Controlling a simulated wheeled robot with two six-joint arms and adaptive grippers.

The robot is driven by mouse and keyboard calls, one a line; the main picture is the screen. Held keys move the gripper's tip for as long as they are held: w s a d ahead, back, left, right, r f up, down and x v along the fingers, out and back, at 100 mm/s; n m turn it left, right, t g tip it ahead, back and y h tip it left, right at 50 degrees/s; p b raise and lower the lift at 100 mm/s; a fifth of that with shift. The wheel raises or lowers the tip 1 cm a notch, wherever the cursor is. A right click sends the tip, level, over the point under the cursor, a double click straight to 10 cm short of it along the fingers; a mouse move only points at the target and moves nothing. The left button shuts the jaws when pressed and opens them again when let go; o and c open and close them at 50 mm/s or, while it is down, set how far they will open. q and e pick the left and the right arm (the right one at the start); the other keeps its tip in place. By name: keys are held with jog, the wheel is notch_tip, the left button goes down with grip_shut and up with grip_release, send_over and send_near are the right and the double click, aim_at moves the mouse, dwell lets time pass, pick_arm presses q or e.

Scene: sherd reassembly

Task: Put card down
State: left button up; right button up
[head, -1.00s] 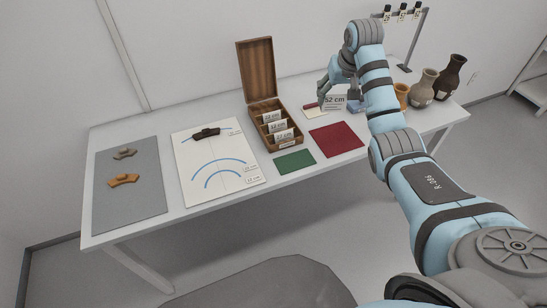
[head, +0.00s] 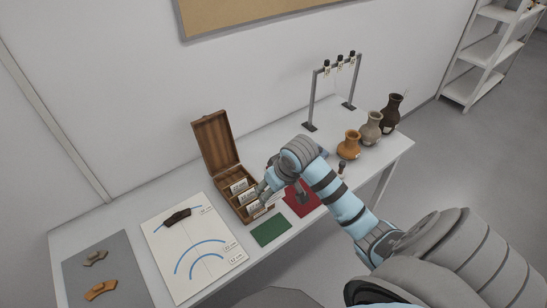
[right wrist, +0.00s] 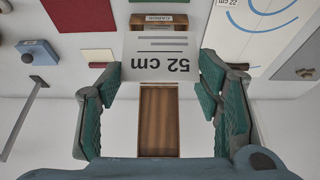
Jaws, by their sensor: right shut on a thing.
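A white card reading "52 cm" (right wrist: 160,62) is between the fingers of my right gripper (right wrist: 157,80), upside down in the right wrist view. In the head view my right gripper (head: 266,192) is at the right side of the open wooden box (head: 228,203); the held card cannot be made out there. Several white cards (head: 240,186) stand in the box. In the wrist view the card covers the middle of the box, with the wooden lid (right wrist: 159,125) showing below it. I cannot tell whether the card touches the box. My left gripper is not in view.
A white sheet with blue arcs (head: 165,262) bears a dark sherd (head: 177,217). A grey mat (head: 80,273) holds sherds. Vases (head: 371,129) and a rack (head: 311,98) stand to the right.

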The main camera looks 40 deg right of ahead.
jog(key=f+b, duration=0.1)
jog(key=f, duration=0.5)
jog(key=f+b, duration=0.2)
jog(key=f, duration=0.5)
jog(key=w+f+b, duration=0.1)
jog(key=f, duration=0.5)
jog(key=shift+f, duration=0.3)
jog(key=shift+w+f, duration=0.15)
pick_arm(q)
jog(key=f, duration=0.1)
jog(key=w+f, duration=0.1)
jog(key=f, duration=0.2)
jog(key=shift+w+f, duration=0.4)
pick_arm(e)
jog(key=shift+w+d, duration=0.1)
jog(key=shift+w, duration=0.05)
jog(key=shift+f, duration=0.15)
jog(key=o, duration=0.8)
